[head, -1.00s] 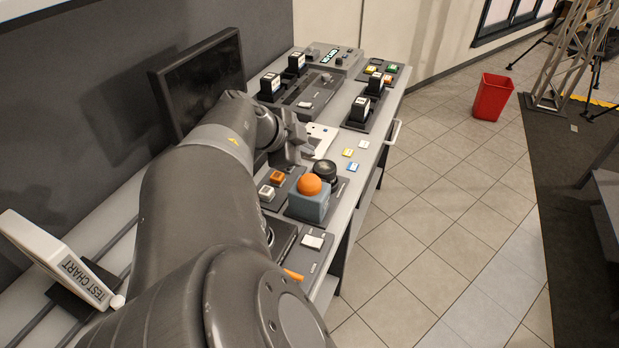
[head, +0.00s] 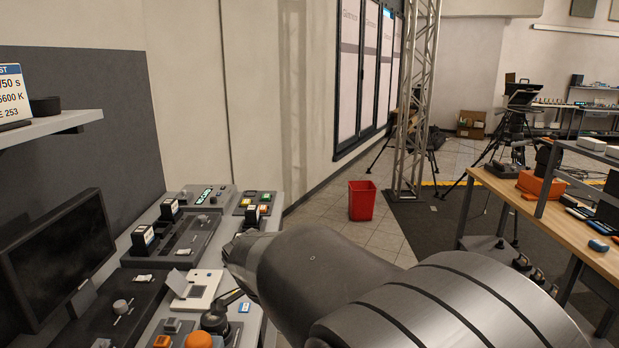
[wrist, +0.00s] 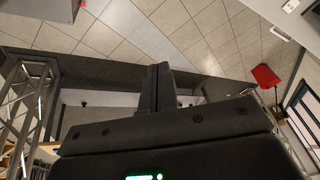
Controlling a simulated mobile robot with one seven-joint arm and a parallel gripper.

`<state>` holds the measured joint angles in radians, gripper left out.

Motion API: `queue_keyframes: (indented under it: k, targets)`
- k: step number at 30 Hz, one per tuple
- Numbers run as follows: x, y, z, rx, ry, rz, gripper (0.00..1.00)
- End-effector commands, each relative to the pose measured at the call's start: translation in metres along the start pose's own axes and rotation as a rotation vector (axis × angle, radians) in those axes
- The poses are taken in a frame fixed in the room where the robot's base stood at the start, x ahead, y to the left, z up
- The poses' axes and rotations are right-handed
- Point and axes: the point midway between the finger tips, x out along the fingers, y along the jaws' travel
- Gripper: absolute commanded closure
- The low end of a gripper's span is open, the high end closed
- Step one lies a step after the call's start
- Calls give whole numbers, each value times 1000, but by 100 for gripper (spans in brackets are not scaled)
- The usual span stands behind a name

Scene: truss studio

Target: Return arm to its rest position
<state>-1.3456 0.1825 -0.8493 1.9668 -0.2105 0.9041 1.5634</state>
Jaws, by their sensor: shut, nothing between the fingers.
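My arm fills the lower right of the head view, folded close to the camera, with a grey link (head: 320,275) by the console desk's right edge. My gripper (wrist: 161,72) shows in the wrist view with its two dark fingers together and nothing between them. Floor tiles and a dark floor area lie beyond the fingers. In the head view I cannot make out the fingers; the arm's own links hide them.
The console desk (head: 150,325) with a monitor (head: 60,262) and several control panels is at left. A red bin (head: 361,200) stands on the floor, also in the wrist view (wrist: 265,76). A truss tower (head: 412,110) stands behind it. A wooden workbench (head: 560,225) is at right.

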Motion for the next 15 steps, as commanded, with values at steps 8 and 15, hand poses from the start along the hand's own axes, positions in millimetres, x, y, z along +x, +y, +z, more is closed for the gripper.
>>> queue_keyframes:
  k: [8,15]
  targets:
    - [-4,62,-47,-152,-158,-37,100]
    - [-23,115,-74,-302,-215,-131,100]
